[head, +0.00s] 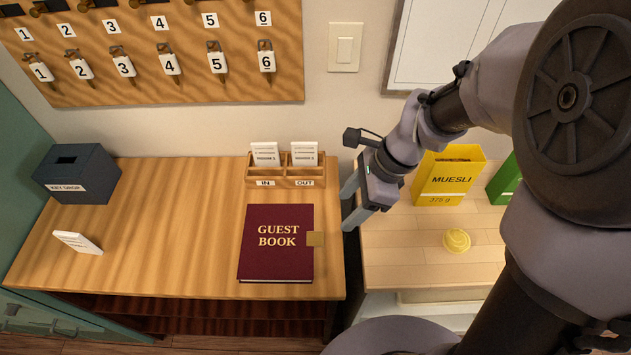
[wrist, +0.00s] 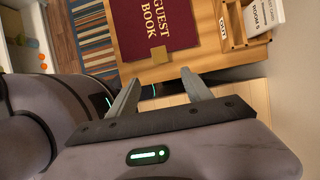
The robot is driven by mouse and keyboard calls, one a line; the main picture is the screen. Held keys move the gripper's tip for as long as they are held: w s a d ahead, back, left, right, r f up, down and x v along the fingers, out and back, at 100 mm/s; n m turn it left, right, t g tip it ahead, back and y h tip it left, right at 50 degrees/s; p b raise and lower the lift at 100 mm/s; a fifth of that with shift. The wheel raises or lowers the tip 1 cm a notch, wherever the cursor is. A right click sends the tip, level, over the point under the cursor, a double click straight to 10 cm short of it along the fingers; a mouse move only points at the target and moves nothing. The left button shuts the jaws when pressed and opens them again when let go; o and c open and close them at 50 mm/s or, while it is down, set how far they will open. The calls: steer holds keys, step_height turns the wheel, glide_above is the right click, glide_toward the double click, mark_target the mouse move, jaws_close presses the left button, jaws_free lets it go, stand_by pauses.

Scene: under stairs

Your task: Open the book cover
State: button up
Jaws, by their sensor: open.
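The guest book (head: 275,262) is a dark red book with gold lettering, lying flat and closed on the wooden desk near its right end. A tan tab (head: 315,239) sticks out from the book's right edge. In the wrist view the book (wrist: 150,22) and its tab (wrist: 159,54) lie beyond the fingertips. My gripper (head: 349,205) is to the right of the book, beside the desk's right edge, apart from the book. Its two fingers (wrist: 156,84) are spread with nothing between them.
Behind the book stands a wooden in/out card holder (head: 286,173). A dark key drop box (head: 77,174) and a white card (head: 78,242) are on the desk's left. A lower counter to the right holds a yellow muesli box (head: 447,180) and a yellow lid-like object (head: 456,241). The desk's middle is clear.

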mark_target(319, 238)
steer(key=b+x, duration=0.4)
steer(key=x, duration=0.9)
steer(key=shift+b, duration=0.35)
jaws_close()
stand_by(0.5)
